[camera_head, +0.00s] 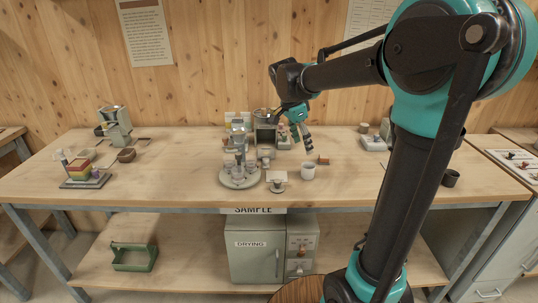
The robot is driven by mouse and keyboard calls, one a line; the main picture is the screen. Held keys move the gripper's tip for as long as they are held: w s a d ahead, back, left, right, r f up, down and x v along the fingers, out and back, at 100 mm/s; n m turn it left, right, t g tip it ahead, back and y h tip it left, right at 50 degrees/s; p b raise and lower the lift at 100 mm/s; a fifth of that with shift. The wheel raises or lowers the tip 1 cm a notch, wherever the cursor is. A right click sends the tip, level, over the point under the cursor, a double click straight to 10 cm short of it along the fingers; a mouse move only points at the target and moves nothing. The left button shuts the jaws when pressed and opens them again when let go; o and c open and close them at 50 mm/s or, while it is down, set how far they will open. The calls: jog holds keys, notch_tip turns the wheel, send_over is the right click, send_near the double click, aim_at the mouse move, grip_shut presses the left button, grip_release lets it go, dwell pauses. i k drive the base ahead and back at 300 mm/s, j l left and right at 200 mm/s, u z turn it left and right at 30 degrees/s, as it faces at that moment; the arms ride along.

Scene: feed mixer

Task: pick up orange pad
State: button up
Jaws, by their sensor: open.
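A small orange-brown block (323,160), which looks like the orange pad, lies on the wooden table (210,185) right of the middle. It is small in view, so its exact shape is hard to tell. My gripper (301,139) hangs above the back middle of the table, fingers pointing down, open and apparently empty. It shows up and to the left of the block, apart from it.
A white cup (308,171) stands just left of the block. A round tray with glassware (239,181) and a small pale stand (277,181) are farther left. A tray of coloured blocks (86,180) sits at the far left.

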aim_at(324, 159)
jog(key=i+j+z, duration=0.2)
jog(key=j+z, duration=0.2)
jog(key=j, duration=0.2)
jog(key=i+j+z, duration=0.1)
jog(key=j+z, duration=0.25)
jog(key=j, duration=0.2)
jog(key=j+z, duration=0.4)
jog(key=j, duration=0.25)
